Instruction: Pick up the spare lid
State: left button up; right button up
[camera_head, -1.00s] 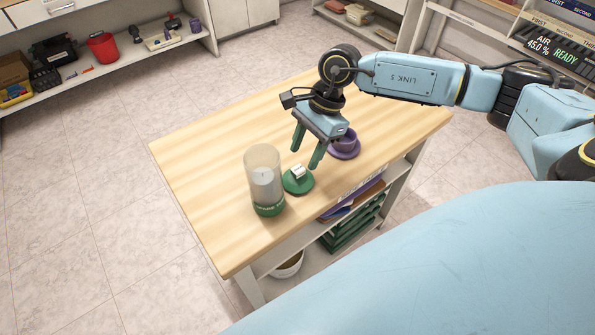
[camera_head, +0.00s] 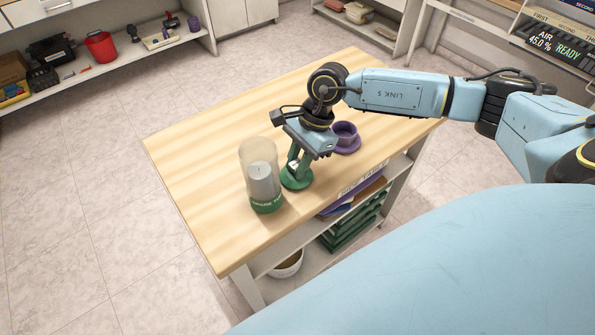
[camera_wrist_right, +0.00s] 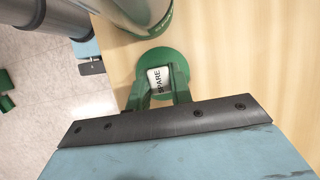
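The spare lid (camera_head: 296,183) is a green disc lying flat on the wooden table, with a raised white grip on top. In the right wrist view the lid (camera_wrist_right: 178,59) shows its grip (camera_wrist_right: 158,79) marked SPARE. My right gripper (camera_head: 298,166) is down at the lid, its two green fingers on either side of the grip. In the wrist view the gripper (camera_wrist_right: 160,84) has the grip between its fingertips. Whether they press on it or leave a small gap, I cannot tell.
A clear canister (camera_head: 262,173) with a green base and a grey insert stands close to the left of the lid. A purple cup-shaped piece (camera_head: 345,137) with a wide base stands behind right. The table's (camera_head: 205,150) left and back areas are clear.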

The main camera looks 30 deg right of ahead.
jog(key=shift+f, duration=0.15)
grip_shut()
